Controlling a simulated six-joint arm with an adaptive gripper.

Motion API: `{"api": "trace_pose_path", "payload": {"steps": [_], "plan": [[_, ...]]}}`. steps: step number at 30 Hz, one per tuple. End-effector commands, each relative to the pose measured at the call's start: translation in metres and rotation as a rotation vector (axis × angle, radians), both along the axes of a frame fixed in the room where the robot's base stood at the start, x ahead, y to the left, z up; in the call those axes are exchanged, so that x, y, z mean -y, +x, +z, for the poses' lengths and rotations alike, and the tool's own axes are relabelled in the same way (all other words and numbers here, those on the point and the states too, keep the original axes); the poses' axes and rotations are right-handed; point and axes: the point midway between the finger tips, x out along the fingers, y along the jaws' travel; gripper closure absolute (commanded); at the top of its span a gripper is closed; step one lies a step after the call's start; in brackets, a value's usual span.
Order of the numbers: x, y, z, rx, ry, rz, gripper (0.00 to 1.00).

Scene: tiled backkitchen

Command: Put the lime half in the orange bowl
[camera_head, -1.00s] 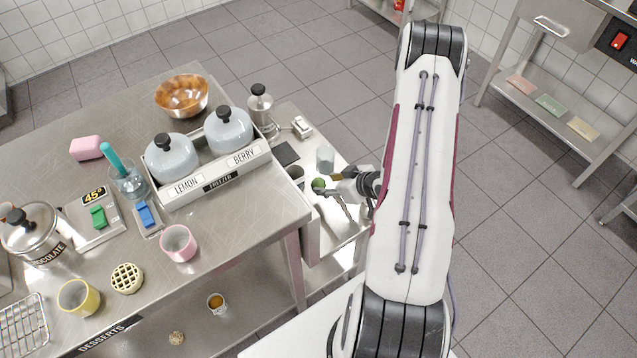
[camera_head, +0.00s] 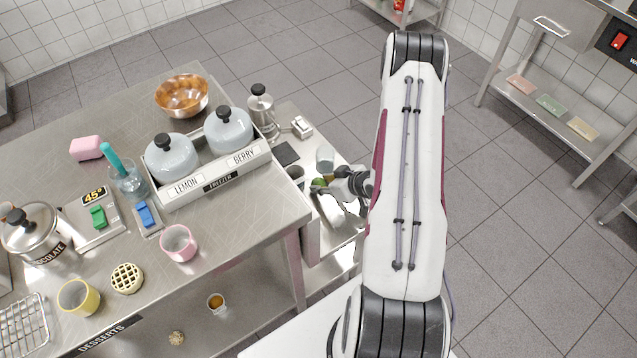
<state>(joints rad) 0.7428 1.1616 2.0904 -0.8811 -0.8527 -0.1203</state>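The lime half (camera_head: 318,182) is a small green shape on the low metal side counter, right of the main table. My gripper (camera_head: 323,185) reaches in from the right, with its dark fingertips at the lime half and partly covering it. The fingers are too small here to tell whether they are closed on it or only beside it. The orange bowl (camera_head: 182,97), a shiny copper-orange bowl, stands upright at the back of the main table.
A white freezer box (camera_head: 215,185) with two grey domed lids stands between the bowl and the side counter. A metal canister (camera_head: 260,105) and a clear cup (camera_head: 325,159) stand nearby. A pink cup (camera_head: 179,243) is near the table's front edge.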

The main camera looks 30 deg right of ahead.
Motion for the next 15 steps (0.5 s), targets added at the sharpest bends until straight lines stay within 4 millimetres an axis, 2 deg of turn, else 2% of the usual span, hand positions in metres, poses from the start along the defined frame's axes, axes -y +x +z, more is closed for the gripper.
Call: {"api": "trace_pose_path", "payload": {"steps": [4,5,15], "plan": [[0.0000,-0.0001,0.0001,0.000,0.000,0.000,0.90],[0.0000,-0.0001,0.0001,0.000,0.000,0.000,0.93],[0.0002,0.0001,0.0025,0.000,0.000,0.000,0.93]]}}
